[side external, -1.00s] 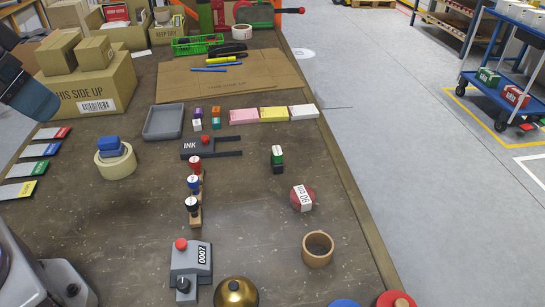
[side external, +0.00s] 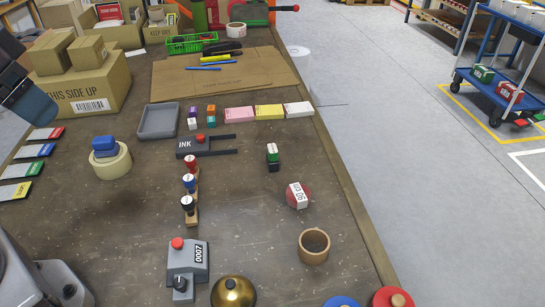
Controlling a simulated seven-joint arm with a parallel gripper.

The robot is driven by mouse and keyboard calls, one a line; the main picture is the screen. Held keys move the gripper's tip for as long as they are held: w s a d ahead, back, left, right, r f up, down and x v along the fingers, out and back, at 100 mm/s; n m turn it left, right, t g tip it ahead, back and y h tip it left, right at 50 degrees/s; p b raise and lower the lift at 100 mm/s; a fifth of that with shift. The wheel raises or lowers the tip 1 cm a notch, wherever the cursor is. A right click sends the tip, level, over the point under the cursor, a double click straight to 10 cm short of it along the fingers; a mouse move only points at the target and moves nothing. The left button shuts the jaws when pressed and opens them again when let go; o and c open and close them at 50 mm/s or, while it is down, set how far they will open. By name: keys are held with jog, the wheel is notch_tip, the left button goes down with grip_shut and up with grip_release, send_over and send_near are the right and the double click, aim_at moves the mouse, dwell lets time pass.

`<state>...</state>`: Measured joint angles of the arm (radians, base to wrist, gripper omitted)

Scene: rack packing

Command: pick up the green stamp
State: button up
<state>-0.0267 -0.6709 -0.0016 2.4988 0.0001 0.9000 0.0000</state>
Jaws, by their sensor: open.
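The green stamp (side external: 272,153) stands upright on the table, right of the middle. It has a green top, a white band and a dark lower part. It is apart from the other things. A wooden stamp rack (side external: 193,217) to its left holds a red stamp (side external: 190,162), a blue stamp (side external: 189,182) and a black stamp (side external: 187,204) in a line. My gripper's fingers are not in view; only parts of my arm show at the left edge.
Pink, yellow and white blocks (side external: 269,111) lie behind. Bare table surrounds the green stamp.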

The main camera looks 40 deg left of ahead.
notch_tip(320, 180, down, 4)
jog(key=w+n+g, duration=0.1)
jog(key=w+g, duration=0.1)
jog(key=n+t+h, duration=0.4)
jog(key=n+h, duration=0.6)
jog(key=n, duration=1.2)
send_near(268, 148)
jog(key=s, duration=0.2)
jog(key=s+d+f, duration=0.1)
jog(key=s, duration=0.1)
jog(key=s+d+f, duration=0.1)
jog(key=s, duration=0.2)
jog(key=w+d+n+t, duration=0.1)
jog(key=w, duration=0.2)
jog(key=w+n+t, duration=0.1)
jog(key=w, duration=0.2)
jog(key=w+d+f+n+t, duration=0.1)
jog(key=w+n, duration=0.1)
jog(key=w, duration=0.1)
jog(key=shift+d+f+y, duration=0.15)
jog(key=shift+d+y, duration=0.15)
jog(key=shift+a+x, duration=0.2)
jog(key=shift+x, duration=2.65)
jog(key=shift+w+f, duration=0.1)
jog(key=shift+f, duration=0.05)
jog(key=shift+c, duration=0.2)
